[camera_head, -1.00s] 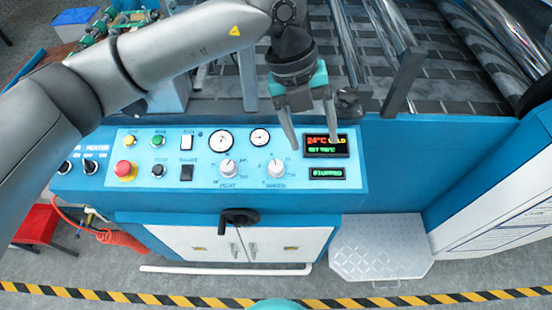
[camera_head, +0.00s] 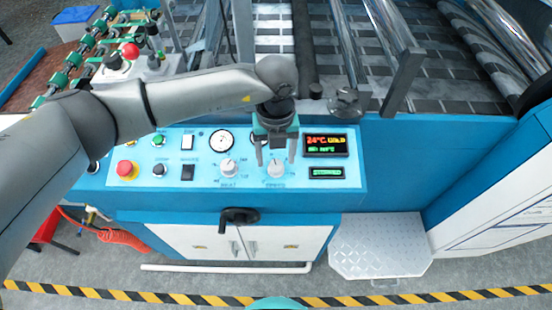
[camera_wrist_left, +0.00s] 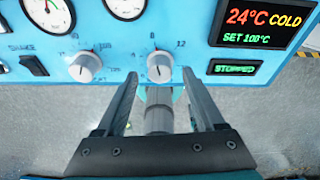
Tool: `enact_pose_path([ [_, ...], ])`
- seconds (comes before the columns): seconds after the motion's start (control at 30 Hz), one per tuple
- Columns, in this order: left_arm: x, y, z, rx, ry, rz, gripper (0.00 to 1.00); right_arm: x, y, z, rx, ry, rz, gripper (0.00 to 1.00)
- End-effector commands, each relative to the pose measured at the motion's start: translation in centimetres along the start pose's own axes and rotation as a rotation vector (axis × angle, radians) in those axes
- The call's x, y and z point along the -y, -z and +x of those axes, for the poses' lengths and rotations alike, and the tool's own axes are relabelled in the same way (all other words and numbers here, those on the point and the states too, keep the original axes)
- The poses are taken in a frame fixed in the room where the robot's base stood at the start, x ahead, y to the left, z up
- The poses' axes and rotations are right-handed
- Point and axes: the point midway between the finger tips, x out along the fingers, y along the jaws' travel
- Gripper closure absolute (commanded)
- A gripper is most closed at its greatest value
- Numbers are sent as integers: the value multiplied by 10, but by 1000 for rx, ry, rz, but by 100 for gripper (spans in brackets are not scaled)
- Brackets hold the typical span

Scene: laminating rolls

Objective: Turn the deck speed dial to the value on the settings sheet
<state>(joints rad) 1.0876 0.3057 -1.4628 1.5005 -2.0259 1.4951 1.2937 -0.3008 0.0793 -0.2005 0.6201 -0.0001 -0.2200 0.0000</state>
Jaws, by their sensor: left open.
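The speed dial (camera_head: 276,169) is a white knob on the blue control panel, the right one of two. It also shows in the left wrist view (camera_wrist_left: 160,67), with 8 and 12 readable on its scale. My left gripper (camera_head: 276,160) is open, its fingers pointing down at the panel on either side of the speed dial's line. In the left wrist view the fingertips (camera_wrist_left: 160,78) are apart, with the dial between and just beyond them. I cannot tell whether they touch it. The settings sheet is not clearly identifiable. My right gripper is not in view.
The heat dial (camera_head: 228,168) sits close left of the speed dial. A display (camera_head: 326,146) reads 24°C COLD, set 100°C, and a smaller one (camera_head: 327,173) reads STOPPED. A red emergency button (camera_head: 125,168) is at the panel's left. A crank handle (camera_head: 239,216) sticks out below.

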Motion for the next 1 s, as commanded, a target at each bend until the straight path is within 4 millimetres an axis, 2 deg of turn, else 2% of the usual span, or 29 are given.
enact_pose_path([
  [0.2,0,0,21,-1,0,0,30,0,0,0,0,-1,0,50],
  [0.53,0,0,24,0,1,1,31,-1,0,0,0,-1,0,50],
  [1.0,0,0,23,0,1,1,84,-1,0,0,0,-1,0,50],
])
